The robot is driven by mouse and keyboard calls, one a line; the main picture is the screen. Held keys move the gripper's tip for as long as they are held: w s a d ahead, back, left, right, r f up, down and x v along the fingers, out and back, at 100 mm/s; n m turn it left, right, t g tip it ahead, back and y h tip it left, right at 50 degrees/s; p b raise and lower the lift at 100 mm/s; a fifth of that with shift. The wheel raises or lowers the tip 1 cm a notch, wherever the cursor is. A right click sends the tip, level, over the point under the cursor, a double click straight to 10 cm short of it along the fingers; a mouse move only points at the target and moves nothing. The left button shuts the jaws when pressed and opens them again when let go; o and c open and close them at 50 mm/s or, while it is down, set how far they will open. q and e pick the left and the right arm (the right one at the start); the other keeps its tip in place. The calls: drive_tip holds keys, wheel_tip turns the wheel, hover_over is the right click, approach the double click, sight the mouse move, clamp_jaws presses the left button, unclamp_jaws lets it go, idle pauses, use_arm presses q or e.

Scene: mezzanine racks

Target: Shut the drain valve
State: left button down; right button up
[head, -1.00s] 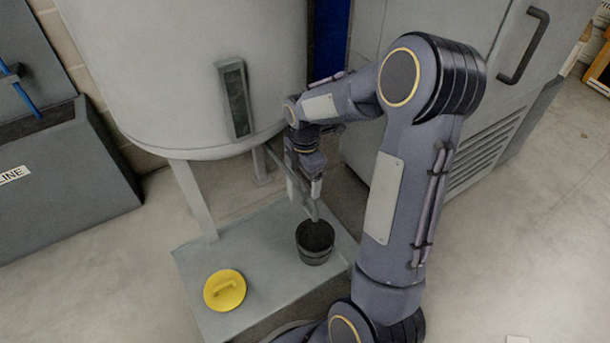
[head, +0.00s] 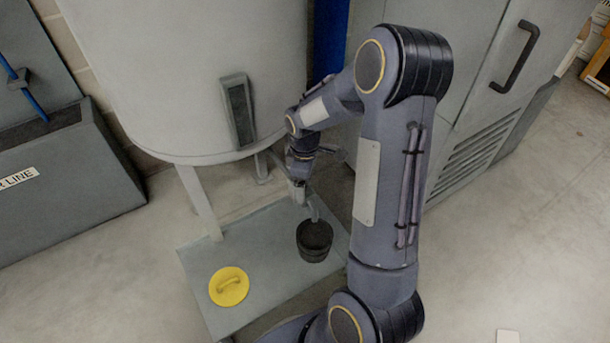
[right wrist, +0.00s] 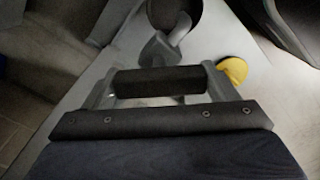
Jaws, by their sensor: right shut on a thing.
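The drain valve is under the round grey tank (head: 185,70), above a dark bucket (head: 315,240). Its curved grey spout (head: 314,208) hangs over the bucket and also shows in the right wrist view (right wrist: 160,50). My right gripper (head: 297,190) is at the valve, just above the spout. In the right wrist view my right gripper (right wrist: 157,83) is shut on a black bar, which looks like the valve's handle (right wrist: 157,82). The bar lies across between the two fingers. The valve body is mostly hidden behind my wrist. My left gripper is not in view.
A yellow lid (head: 229,286) lies on the grey platform (head: 205,255) left of the bucket. A tank leg (head: 200,200) stands behind the lid. A grey cabinet (head: 480,110) with a black handle stands at right. Open floor lies at front right.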

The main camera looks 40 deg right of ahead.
drive_tip(key=m+p, duration=0.1)
drive_tip(key=m, duration=0.3)
drive_tip(key=shift+r+p, duration=0.1)
drive_tip(key=shift+p, duration=0.3)
drive_tip(key=m+p, duration=0.1)
drive_tip(key=m, duration=0.3)
drive_tip(key=shift+m, duration=0.3)
drive_tip(key=shift+m, duration=0.3)
drive_tip(key=o, duration=0.9)
drive_tip(key=shift+o, duration=0.2)
wheel_tip(320, 180, up, 7)
drive_tip(key=p, duration=0.3)
drive_tip(key=shift+r, duration=0.3)
